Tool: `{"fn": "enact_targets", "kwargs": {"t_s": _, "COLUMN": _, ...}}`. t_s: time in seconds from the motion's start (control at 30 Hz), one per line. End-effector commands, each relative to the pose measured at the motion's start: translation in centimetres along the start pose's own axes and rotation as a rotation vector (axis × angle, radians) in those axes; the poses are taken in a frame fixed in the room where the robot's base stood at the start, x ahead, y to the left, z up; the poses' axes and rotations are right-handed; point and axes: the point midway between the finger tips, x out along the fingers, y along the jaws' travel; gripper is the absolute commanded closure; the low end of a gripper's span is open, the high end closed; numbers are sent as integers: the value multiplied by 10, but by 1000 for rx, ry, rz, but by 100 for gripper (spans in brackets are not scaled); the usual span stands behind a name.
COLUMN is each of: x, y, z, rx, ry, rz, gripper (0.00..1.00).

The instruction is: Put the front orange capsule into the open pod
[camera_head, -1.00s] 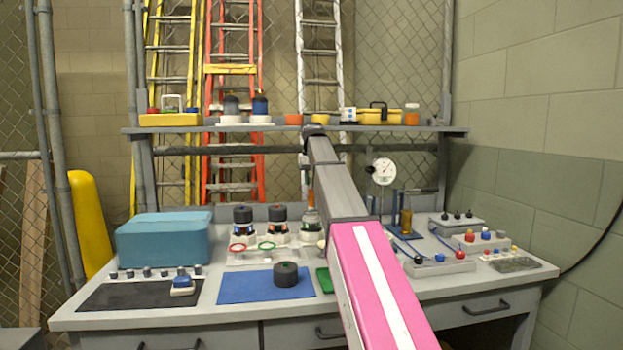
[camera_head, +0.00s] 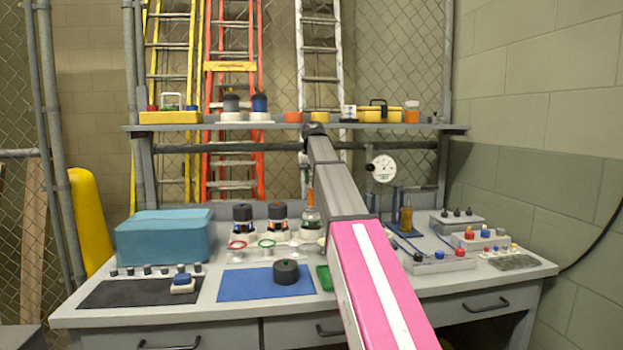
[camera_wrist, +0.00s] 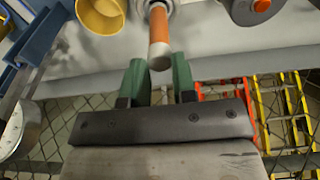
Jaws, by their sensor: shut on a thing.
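An orange capsule with a pale end (camera_wrist: 158,38) is between the green fingers of my gripper (camera_wrist: 159,78), which is shut on it. The capsule's far end is at the white ring of the open pod (camera_wrist: 145,4), at the top edge of the wrist view; I cannot tell how deep it sits. In the head view the orange capsule (camera_head: 310,200) shows upright above the third pod, beside my arm. My gripper is mostly hidden there behind my arm. A dark round lid (camera_head: 286,271) lies on the blue mat (camera_head: 240,287).
Two dark-capped pods (camera_head: 243,217) (camera_head: 277,216) stand left of the open pod. A dial gauge (camera_head: 383,169), a yellow cylinder (camera_head: 406,219) in a blue stand and small connector blocks (camera_head: 440,262) are to the right. A shelf (camera_head: 220,127) crosses behind.

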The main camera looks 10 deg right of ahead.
Motion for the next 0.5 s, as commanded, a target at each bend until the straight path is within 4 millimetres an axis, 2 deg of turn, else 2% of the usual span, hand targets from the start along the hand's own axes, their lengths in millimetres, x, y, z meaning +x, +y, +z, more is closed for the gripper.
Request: {"fn": "enact_targets", "kwargs": {"t_s": 0.5, "x": 11, "y": 0, "z": 2, "rx": 0, "ry": 0, "rz": 0, "gripper": 88}}
